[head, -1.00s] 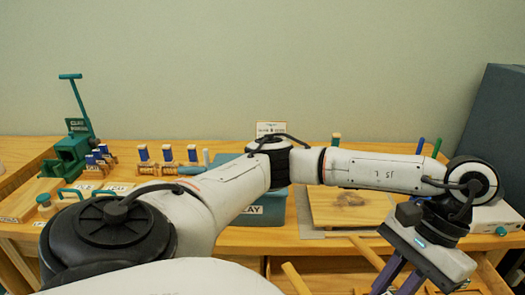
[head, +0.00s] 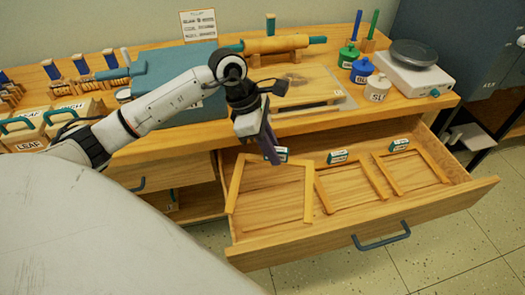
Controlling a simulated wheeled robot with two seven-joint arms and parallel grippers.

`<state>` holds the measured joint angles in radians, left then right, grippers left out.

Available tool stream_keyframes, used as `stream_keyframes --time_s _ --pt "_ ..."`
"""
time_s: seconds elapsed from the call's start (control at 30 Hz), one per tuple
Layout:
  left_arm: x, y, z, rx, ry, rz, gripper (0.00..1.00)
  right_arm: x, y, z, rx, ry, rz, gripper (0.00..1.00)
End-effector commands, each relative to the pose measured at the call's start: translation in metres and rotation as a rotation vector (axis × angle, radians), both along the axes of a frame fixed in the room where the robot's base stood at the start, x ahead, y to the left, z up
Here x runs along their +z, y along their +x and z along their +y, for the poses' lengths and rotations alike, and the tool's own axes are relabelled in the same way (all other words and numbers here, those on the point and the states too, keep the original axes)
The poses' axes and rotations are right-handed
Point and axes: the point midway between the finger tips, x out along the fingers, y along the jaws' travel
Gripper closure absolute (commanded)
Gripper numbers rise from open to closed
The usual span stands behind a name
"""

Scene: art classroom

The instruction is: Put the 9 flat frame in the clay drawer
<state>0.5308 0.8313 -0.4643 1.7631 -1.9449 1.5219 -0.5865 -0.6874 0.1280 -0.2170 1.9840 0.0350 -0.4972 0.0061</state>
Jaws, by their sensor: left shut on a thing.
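My left gripper (head: 272,150) points down over the back left of an open wooden drawer (head: 300,247). It is shut on the top bar of a pale wooden flat frame (head: 236,187), near a small teal and white label (head: 282,155). The frame's left and right bars show within the drawer's outline at its left. I cannot tell whether it touches the drawer floor. The label writing is too small to read. My right gripper is not in view.
Two more labelled wooden pieces lie in the drawer, in the middle (head: 337,157) and at the right (head: 400,145). A teal box, a board (head: 300,88), a rolling pin (head: 277,44), several jars and a scale (head: 412,70) stand on the bench above.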

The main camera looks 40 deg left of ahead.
Motion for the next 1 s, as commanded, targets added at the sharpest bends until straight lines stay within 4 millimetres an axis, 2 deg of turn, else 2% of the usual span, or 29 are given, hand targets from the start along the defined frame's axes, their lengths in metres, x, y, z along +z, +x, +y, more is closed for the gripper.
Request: stream_keyframes --time_s 0.03,0.1,0.27,0.57,1.0 --pt "-0.01 0.003 0.01 0.1 -0.001 0.001 1.0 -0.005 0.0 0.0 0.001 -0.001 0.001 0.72" --pt "-0.015 0.007 0.022 0.22 0.0 0.002 1.0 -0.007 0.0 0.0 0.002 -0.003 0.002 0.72" --pt "-0.021 0.012 0.037 0.362 -0.001 0.001 1.0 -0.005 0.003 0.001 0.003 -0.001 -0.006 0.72" --pt "-0.034 0.013 0.038 0.381 -0.002 0.003 1.0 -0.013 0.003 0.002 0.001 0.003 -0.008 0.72" --pt "-0.076 0.013 0.038 0.379 -0.003 0.004 1.0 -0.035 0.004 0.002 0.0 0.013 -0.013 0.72"
